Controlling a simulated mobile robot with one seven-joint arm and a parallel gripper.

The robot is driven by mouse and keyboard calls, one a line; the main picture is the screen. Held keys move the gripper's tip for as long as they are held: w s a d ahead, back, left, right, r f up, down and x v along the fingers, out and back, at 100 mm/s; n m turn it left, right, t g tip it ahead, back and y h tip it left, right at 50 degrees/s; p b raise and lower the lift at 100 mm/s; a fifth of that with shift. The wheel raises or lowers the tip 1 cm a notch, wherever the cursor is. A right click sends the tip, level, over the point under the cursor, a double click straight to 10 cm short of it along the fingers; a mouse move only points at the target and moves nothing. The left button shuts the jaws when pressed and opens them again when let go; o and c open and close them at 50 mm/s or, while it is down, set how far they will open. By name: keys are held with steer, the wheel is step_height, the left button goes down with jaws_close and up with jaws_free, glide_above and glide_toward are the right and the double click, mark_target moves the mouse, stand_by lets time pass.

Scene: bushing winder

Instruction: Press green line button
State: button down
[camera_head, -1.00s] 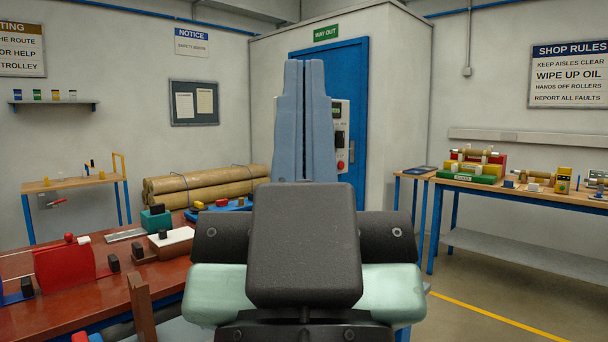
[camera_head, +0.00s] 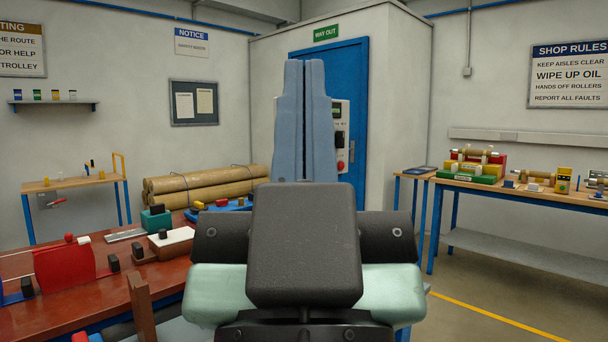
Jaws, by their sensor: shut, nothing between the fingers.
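The fingers cover the middle of the panel. I see no green button; it may be hidden behind the fingers. I cannot tell how far the fingertips are from the panel.
A red bench (camera_head: 70,318) with winding parts stands at left, with cardboard rolls (camera_head: 205,184) behind it. A small wooden table (camera_head: 70,183) stands at far left. A workbench (camera_head: 520,187) with coloured devices is at right. Floor with a yellow line (camera_head: 495,317) is clear at right.

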step_height(320, 180, up, 16)
steer(key=p, duration=1.6)
